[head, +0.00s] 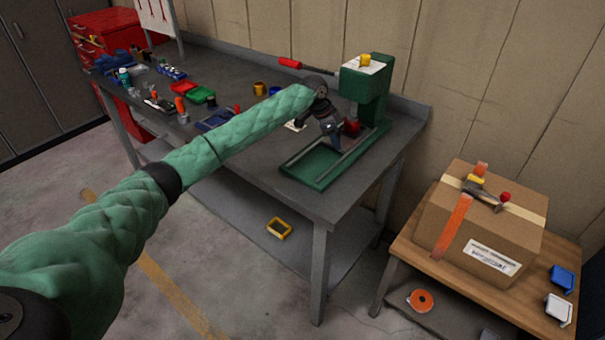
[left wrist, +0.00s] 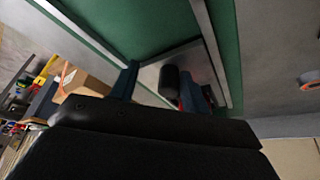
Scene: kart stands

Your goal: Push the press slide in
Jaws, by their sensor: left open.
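The green press (head: 365,88) stands at the right end of the grey workbench. Its green base (head: 312,172) has two metal rails running toward the bench's front. In the left wrist view, a grey metal slide plate (left wrist: 205,62) lies between the rails (left wrist: 210,50), with a black knob (left wrist: 169,78) on it. My left gripper (head: 333,138) is over the base, in front of the press column. Its fingers are open (left wrist: 158,88), and the knob appears between them; I cannot tell whether they touch it. In the head view my gripper hides much of the slide. My right gripper is not in view.
A red-handled tool (head: 290,63) lies behind my arm near the wall. Bins and small tools fill the bench's left part. A cardboard box (head: 480,222) sits on a wooden table at the right. The bench's front right corner is clear.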

